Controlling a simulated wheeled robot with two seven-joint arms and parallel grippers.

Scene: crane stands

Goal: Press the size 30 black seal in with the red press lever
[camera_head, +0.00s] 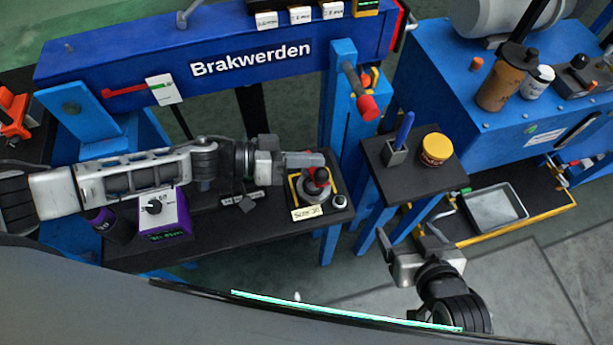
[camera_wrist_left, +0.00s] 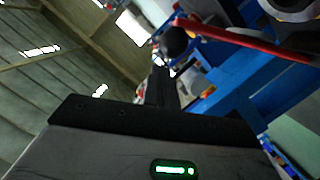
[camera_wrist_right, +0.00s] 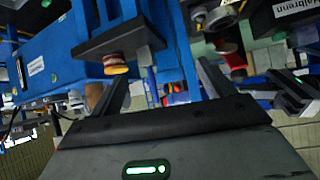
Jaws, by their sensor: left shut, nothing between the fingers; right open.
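The red press lever (camera_head: 317,178) stands on a round grey fixture (camera_head: 311,193) at the right end of the black bench, behind a "Size 30" label (camera_head: 307,212). My left gripper (camera_head: 318,159) is shut and empty, its tips right at the top of the red lever; I cannot tell whether they touch. In the left wrist view the shut fingers (camera_wrist_left: 160,86) show beside a long red bar (camera_wrist_left: 245,38). The black seal cannot be made out. My right gripper (camera_head: 405,235) is open and empty in front of the small side table.
The side table (camera_head: 378,150) carries a yellow tin (camera_head: 436,149) and a pen holder (camera_head: 395,154). A purple device (camera_head: 165,215) sits on the black bench (camera_head: 240,232). A red-handled lever (camera_head: 367,107) juts from the blue post. A metal tray (camera_head: 496,206) lies low at right.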

